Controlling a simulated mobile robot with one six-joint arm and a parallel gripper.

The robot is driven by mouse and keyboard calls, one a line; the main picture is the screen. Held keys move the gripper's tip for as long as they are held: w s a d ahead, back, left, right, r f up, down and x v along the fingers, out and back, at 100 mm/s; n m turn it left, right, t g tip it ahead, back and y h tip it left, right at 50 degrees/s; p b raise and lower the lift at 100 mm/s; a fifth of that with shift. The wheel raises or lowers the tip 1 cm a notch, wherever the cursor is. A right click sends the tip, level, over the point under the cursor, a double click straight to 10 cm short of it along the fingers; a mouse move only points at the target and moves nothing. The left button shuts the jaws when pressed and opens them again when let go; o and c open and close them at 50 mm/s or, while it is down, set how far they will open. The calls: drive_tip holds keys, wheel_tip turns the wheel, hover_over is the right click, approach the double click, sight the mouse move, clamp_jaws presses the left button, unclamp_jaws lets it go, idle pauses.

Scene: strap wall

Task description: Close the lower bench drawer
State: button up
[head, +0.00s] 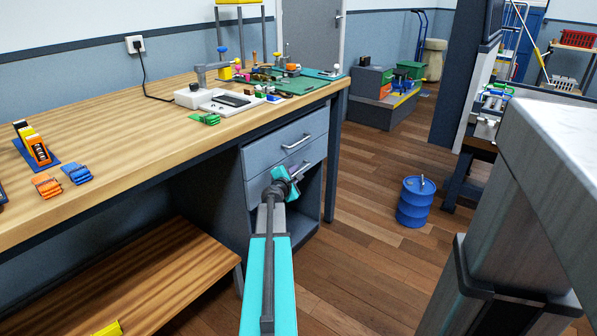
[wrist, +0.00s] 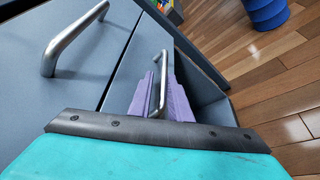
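The grey drawer unit sits under the right end of the wooden bench (head: 165,133). Its upper drawer (head: 270,146) has a metal bar handle, which also shows large in the wrist view (wrist: 62,50). The lower drawer (head: 257,188) is just below, partly hidden behind my gripper in the head view. My gripper (head: 291,178) is at the lower drawer's handle (wrist: 164,65). In the wrist view its two purple fingers (wrist: 160,92) lie on either side of that handle, close against it. How far the lower drawer stands out is hard to tell.
An open space lies below the lower drawer, beside a dark bench leg (head: 332,160). A blue barrel (head: 415,203) stands on the floor to the right. A low wooden shelf (head: 140,275) is at lower left. The floor between bench and barrel is clear.

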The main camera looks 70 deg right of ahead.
drive_tip(key=p+v, duration=0.1)
drive_tip(key=v, duration=0.9)
drive_tip(key=shift+s+a, duration=0.15)
drive_tip(key=shift+a, duration=0.05)
idle(0.6)
